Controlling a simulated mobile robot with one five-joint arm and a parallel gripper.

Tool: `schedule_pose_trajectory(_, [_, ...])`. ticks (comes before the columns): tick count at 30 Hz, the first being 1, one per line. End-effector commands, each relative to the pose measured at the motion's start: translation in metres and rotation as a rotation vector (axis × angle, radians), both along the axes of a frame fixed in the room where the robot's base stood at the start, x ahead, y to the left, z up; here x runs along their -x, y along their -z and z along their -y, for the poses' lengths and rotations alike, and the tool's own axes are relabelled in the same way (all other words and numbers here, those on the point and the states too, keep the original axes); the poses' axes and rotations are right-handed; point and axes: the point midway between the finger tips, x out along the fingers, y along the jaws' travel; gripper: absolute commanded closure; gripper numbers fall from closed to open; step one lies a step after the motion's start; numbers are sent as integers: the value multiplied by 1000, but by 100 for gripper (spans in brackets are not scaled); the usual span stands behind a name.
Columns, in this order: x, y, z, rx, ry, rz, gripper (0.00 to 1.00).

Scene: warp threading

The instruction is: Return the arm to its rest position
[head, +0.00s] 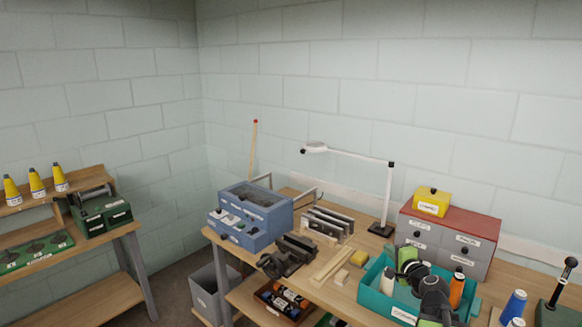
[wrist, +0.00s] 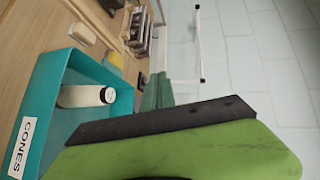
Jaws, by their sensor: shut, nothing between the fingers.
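My gripper (head: 408,258) shows in the head view above the teal bin, with its green jaw part at the back and my dark arm in front. In the wrist view my gripper (wrist: 158,93) is green with a dark edge, shut and empty, over the bench. The teal bin labelled CONES (head: 401,312) stands below and around it in the picture; in the wrist view the bin (wrist: 43,88) lies to the left. A white cone (head: 387,281) stands in it and shows in the wrist view (wrist: 85,96). My arm hides part of the bin.
A grey drawer cabinet (head: 450,236) with a red top is close behind my arm. A white lamp (head: 388,195) stands left of it. An orange cone (head: 457,290) is beside my arm. Blue spools (head: 514,308) stand at right. A blue box (head: 250,214) is farther left.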

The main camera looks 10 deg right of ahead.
Motion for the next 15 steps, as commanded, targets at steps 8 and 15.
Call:
schedule_pose_trajectory(8, [4,74,-229,362,-542,-256,100])
schedule_pose_trajectory(15, [103,167,-296,851,-1028,-685,100])
